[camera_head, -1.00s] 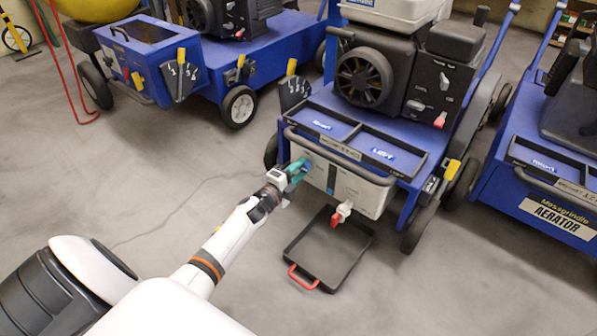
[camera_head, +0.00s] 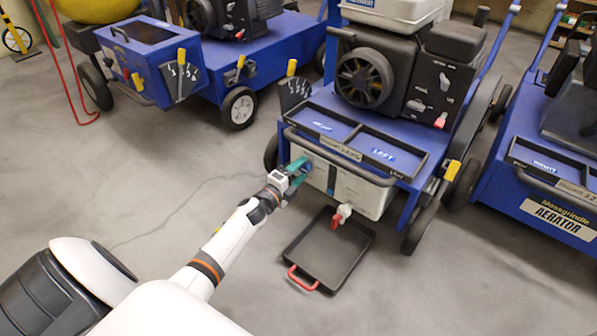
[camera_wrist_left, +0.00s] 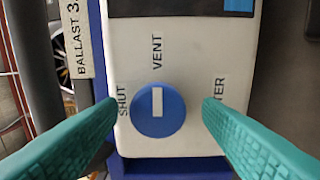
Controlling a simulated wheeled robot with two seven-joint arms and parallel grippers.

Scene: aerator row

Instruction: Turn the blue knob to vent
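The blue knob (camera_wrist_left: 158,112) is on the white front of a tank (camera_head: 362,192) on the middle machine. Its white pointer bar is upright, towards the word VENT (camera_wrist_left: 157,52). SHUT (camera_wrist_left: 122,101) is at the knob's left, and a partly hidden label ending in TER (camera_wrist_left: 219,88) is at its right. My left gripper (camera_wrist_left: 160,116) is open, one teal finger to each side of the knob, with visible gaps. In the head view my left gripper (camera_head: 296,171) is at the tank's left end and mostly hides the knob. My right gripper is not in view.
A black tray (camera_head: 325,250) with a red handle lies on the floor below a white spout with a red tap (camera_head: 340,215). A handle bar (camera_head: 335,153) runs above the tank front. Blue machines stand left and right.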

